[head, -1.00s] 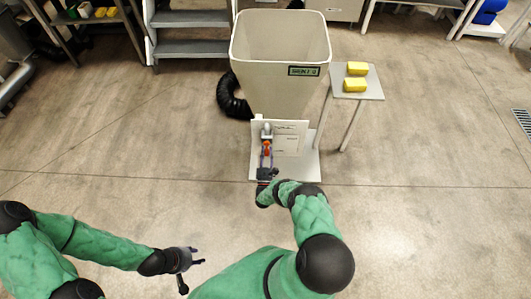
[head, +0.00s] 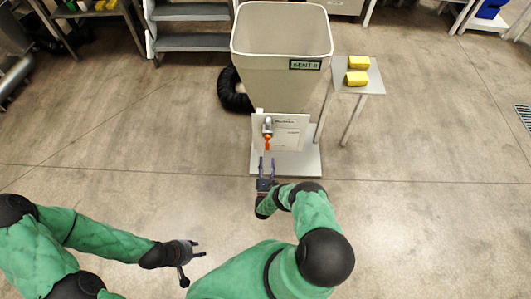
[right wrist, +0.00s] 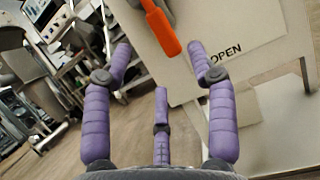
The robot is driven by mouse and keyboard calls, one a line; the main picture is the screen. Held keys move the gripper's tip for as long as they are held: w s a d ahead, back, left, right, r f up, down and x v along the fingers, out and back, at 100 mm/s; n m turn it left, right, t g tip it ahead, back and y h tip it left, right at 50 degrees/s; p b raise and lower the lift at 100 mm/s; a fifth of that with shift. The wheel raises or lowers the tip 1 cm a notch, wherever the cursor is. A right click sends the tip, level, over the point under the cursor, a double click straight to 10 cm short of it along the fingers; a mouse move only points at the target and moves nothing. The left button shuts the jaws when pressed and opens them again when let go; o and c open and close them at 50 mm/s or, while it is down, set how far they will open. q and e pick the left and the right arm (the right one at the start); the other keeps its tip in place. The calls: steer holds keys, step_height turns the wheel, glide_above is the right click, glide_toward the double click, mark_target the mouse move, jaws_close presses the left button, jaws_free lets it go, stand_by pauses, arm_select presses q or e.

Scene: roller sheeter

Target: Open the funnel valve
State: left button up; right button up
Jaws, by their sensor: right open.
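The funnel (head: 281,65) is a large pale hopper in the head view. A white panel (head: 291,130) stands below it and carries the valve (head: 267,128), with an orange handle (head: 267,144) that points down. In the right wrist view the orange handle (right wrist: 161,29) shows beyond my fingertips, beside a sheet marked OPEN (right wrist: 232,50). My right gripper (head: 267,163) is open and empty, just in front of the handle and apart from it; its purple fingers (right wrist: 160,70) are spread. My left gripper (head: 197,249) is low at the left, far from the valve, with its fingers spread.
A small grey table (head: 358,82) with two yellow blocks (head: 358,70) stands right of the funnel. A black hose (head: 231,91) curls at its left. Grey steps (head: 188,28) stand behind. The floor in front is clear.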

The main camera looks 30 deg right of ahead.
steer(key=shift+v, duration=2.05)
